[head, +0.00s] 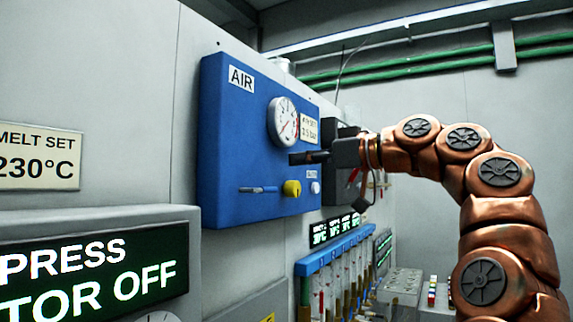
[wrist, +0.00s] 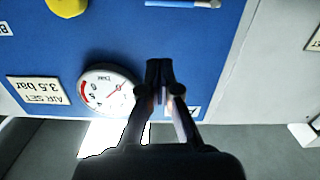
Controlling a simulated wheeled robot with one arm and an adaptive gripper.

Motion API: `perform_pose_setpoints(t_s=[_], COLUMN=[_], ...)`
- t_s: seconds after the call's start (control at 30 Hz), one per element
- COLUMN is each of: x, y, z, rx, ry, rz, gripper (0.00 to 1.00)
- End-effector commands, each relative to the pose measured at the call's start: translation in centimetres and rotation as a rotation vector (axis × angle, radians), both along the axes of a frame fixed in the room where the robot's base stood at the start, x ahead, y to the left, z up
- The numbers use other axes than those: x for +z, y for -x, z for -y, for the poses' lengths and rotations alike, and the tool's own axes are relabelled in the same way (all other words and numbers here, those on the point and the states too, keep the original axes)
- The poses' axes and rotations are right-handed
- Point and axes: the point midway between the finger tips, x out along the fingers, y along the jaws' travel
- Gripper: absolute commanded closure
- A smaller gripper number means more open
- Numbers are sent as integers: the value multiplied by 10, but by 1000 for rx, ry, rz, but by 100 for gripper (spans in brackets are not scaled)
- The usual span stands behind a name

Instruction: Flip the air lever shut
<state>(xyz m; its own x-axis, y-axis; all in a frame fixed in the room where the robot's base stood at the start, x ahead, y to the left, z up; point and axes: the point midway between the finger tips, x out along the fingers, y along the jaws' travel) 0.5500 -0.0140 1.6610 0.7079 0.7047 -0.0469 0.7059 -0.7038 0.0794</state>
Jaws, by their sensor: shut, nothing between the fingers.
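The air lever (head: 258,190) is a thin blue and silver handle lying roughly level, low on the blue AIR panel (head: 228,130). In the wrist view the lever (wrist: 183,3) is at the top edge, partly cut off. A yellow knob (head: 291,188) sits just right of it in the head view; the same knob (wrist: 67,8) is at the top left of the wrist view. My gripper (head: 293,158) is shut and empty in front of the panel, below the gauge and above the yellow knob in the head view. It is apart from the lever.
A round pressure gauge (head: 284,121) and a set-pressure label (head: 310,129) are on the panel near my gripper. Below are flow tubes on a blue rail (head: 335,248). A dark display (head: 90,275) juts out at lower left.

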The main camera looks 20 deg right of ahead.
Motion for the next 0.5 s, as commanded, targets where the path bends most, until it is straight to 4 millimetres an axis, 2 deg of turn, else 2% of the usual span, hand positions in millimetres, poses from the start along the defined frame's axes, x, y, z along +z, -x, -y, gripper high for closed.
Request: perform_pose_setpoints(t_s=[0.3,0.5], x=[4,3], y=[35,43], z=[36,43], rx=[-4,0], ry=[-1,1], rz=[2,1], gripper=[100,100])
